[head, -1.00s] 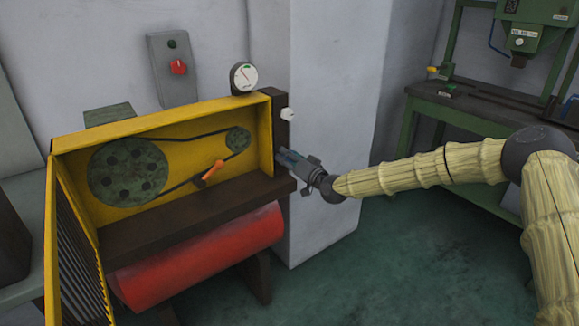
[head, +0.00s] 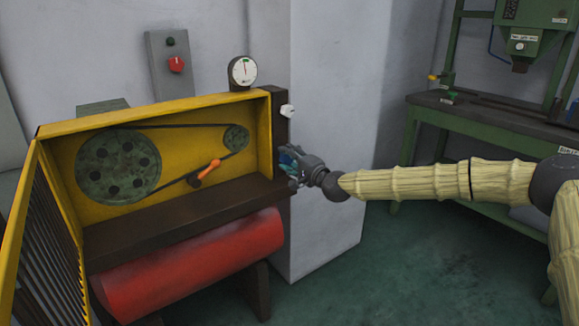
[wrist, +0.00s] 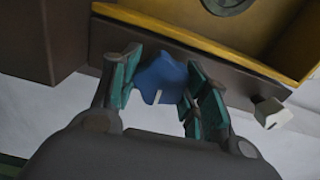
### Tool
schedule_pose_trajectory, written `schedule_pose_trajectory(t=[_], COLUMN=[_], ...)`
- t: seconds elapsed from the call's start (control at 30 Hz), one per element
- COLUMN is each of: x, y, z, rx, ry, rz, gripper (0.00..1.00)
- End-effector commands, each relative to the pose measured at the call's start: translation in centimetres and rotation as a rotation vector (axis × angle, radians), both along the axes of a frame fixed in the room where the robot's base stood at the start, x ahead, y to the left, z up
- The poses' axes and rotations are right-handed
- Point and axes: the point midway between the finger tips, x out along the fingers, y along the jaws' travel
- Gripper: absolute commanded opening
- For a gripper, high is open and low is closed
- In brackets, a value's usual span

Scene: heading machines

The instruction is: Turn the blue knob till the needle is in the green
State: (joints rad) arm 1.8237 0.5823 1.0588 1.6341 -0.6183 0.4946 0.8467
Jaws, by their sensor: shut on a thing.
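The blue knob (wrist: 160,80) sits on the dark side post of the machine and has a white pointer mark. My gripper (wrist: 163,85) is shut on it, with teal finger pads on either side in the wrist view. In the head view my gripper (head: 292,163) is at the right end of the yellow housing and mostly hides the knob. The round gauge (head: 243,72) stands on top of the housing, its needle pointing nearly straight up.
A white knob (head: 287,111) is just above my gripper on the same post, and also shows in the wrist view (wrist: 271,113). The open yellow housing (head: 180,112) holds pulleys, a belt and an orange lever (head: 209,169). A red-knobbed wall box (head: 173,68) hangs behind.

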Motion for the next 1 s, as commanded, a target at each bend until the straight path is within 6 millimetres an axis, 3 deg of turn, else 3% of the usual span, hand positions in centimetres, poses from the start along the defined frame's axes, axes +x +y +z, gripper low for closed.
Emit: schedule_pose_trajectory(t=[0.5,1.0], x=[0.13,0.12], y=[-0.24,-0.21], z=[-0.21,-0.01], rx=[0.267,0.314], ry=[0.192,0.226], rz=[-0.005,-0.005], gripper=[0.21,0.21])
